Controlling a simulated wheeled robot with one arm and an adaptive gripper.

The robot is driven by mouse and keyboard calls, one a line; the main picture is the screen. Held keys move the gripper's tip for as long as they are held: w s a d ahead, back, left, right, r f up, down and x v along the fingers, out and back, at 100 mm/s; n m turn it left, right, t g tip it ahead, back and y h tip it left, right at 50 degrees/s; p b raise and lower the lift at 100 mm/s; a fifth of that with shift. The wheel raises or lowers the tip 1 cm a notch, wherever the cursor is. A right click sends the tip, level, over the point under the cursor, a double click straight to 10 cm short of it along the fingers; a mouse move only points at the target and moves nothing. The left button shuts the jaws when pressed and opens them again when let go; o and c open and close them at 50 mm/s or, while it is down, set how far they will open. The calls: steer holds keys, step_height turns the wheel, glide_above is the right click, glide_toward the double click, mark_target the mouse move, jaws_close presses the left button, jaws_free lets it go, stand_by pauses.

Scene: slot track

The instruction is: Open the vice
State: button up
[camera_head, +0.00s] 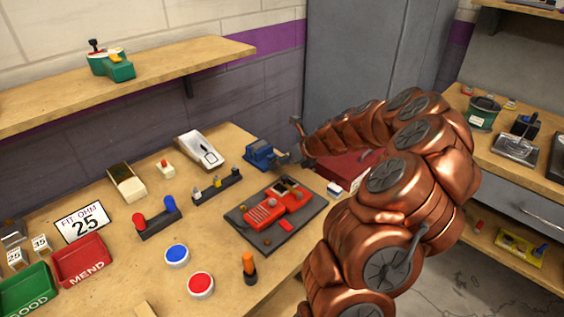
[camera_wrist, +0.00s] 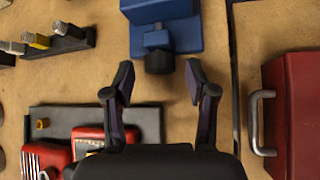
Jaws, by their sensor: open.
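The blue vice (camera_head: 263,154) stands at the back of the wooden bench in the head view. In the wrist view the vice (camera_wrist: 185,32) is at the top centre, with a dark round knob (camera_wrist: 159,62) on the end facing me. My gripper (camera_wrist: 158,80) is open, with its two fingers apart on either side of the knob and nothing between them that I can see held. In the head view my gripper (camera_head: 297,140) is beside the vice, partly hidden by my arm. Whether the vice jaws are apart cannot be told.
A red toolbox (camera_wrist: 295,115) with a grey handle stands right of my gripper. A dark mat (camera_head: 248,232) with red slot cars lies in front of the vice. A black rack (camera_head: 217,187) of small tools is left of it. A shelf (camera_head: 125,85) hangs above.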

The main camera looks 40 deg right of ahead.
steer(key=shift+c, duration=0.4)
jaws_close()
steer(key=shift+r+h, duration=0.1)
steer(key=shift+h, duration=0.2)
steer(key=shift+a+n+h+p, duration=0.15)
steer(key=shift+n+h+p, duration=0.15)
steer(key=shift+p, duration=0.25)
steer(key=shift+s+a+n+h, duration=0.1)
steer(key=shift+a+n+h, duration=0.1)
steer(key=shift+n+h, duration=0.6)
steer(key=shift+t+h, duration=0.3)
steer(key=shift+h, duration=0.6)
